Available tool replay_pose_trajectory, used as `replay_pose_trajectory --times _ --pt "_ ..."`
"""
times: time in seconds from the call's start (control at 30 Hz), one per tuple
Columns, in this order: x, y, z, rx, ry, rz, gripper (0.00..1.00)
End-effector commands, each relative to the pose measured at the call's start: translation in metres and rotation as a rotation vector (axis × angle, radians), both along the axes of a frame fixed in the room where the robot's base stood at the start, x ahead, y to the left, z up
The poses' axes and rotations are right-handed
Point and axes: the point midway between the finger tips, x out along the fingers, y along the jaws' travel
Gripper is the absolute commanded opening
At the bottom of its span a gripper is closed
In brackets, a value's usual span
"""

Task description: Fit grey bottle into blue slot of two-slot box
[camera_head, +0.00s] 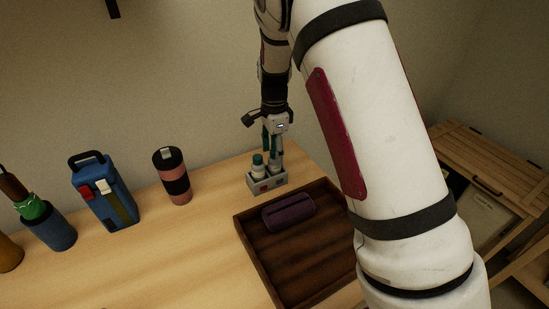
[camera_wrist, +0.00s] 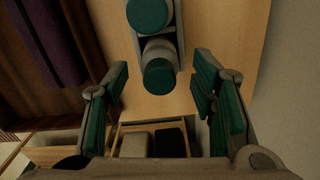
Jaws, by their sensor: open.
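A small grey two-slot box (camera_head: 267,185) stands on the table behind the tray, with small coloured marks on its front that I cannot read clearly. Two pale grey bottles with green caps stand in it, a left one (camera_head: 258,168) and a right one partly hidden by my gripper (camera_head: 272,148). In the wrist view, one green cap (camera_wrist: 160,78) lies nearer my gripper (camera_wrist: 162,82) and another (camera_wrist: 149,14) lies farther off. My gripper is open, its green-padded fingers apart on either side of the nearer cap. The slot floors are hidden.
A dark wooden tray (camera_head: 250,235) holding a purple case (camera_head: 288,211) lies in front of the box. The table between tumbler and box is clear.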

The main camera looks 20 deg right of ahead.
Motion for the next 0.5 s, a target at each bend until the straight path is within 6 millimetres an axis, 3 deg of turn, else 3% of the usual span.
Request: replay_pose_trajectory --times 0.2,0.5 --pt "0.001 0.0 0.048 0.0 -0.004 0.001 0.52" --pt "0.0 0.0 0.085 0.0 -0.001 0.0 0.52"
